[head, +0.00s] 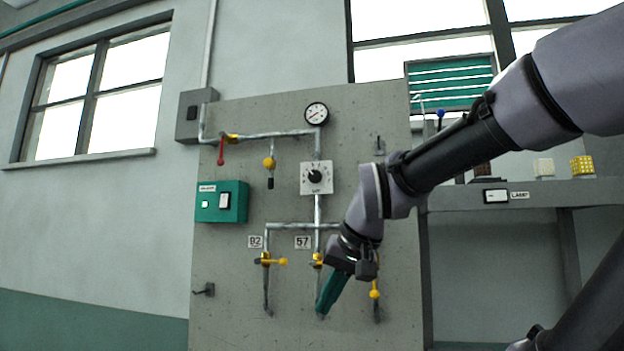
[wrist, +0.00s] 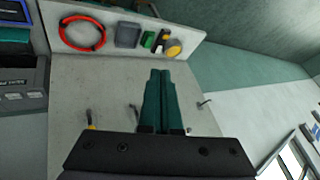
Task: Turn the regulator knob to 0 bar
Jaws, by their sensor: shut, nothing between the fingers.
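The regulator knob (head: 314,175) is a black round knob on a white square dial plate, high in the middle of the grey panel (head: 230,290) in the head view. Its scale is too small to read. A round white pressure gauge (head: 317,113) sits above it on the same pipe. My gripper (head: 322,308) has teal fingers, shut and empty. It points down in front of the lower panel, well below the knob and apart from it. In the wrist view the closed fingers (wrist: 160,78) lie side by side; the knob is not in that view.
A red-handled valve (head: 221,152), yellow-handled valves (head: 272,261) and a teal switch box (head: 221,201) stick out from the panel. A shelf (head: 550,198) stands at right. The wrist view shows a ledge (wrist: 85,15) with a red ring (wrist: 82,34) and small items.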

